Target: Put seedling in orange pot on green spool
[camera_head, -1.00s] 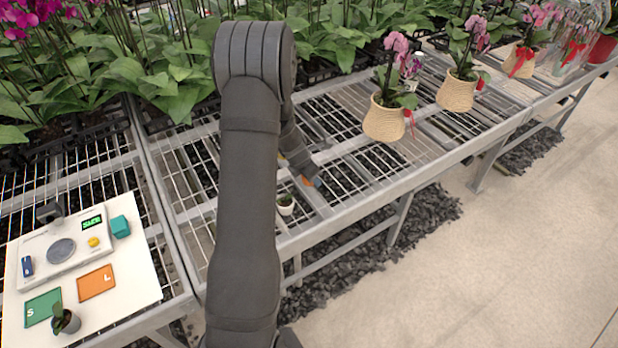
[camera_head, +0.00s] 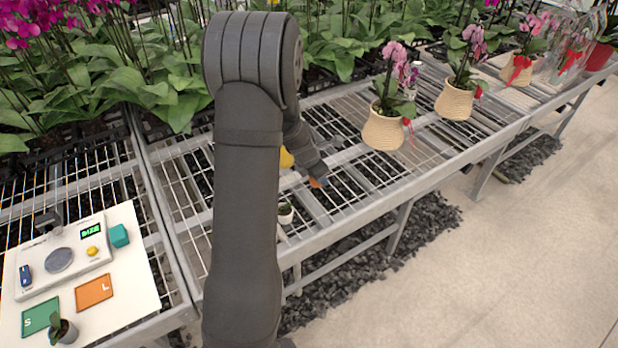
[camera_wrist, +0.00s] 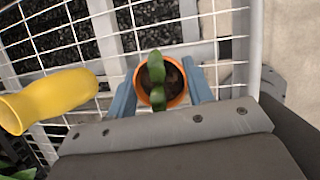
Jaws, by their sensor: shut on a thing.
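An orange pot (camera_wrist: 176,101) with a dark-soiled seedling (camera_wrist: 156,75) sits between the two blue fingers of my gripper (camera_wrist: 161,88) in the wrist view. The gripper is shut on the pot, over the wire bench. In the head view my gripper (camera_head: 316,178) is at the bench's front part, and only a small orange patch shows at its tip; my arm hides much around it.
A yellow rounded object (camera_wrist: 48,97) lies left of the gripper. A white-potted seedling (camera_head: 285,213) stands near the bench's front edge. The white board (camera_head: 140,275) holds a scale, S and L cards and a grey-potted seedling (camera_head: 65,330). Basket orchids (camera_head: 383,130) stand to the right.

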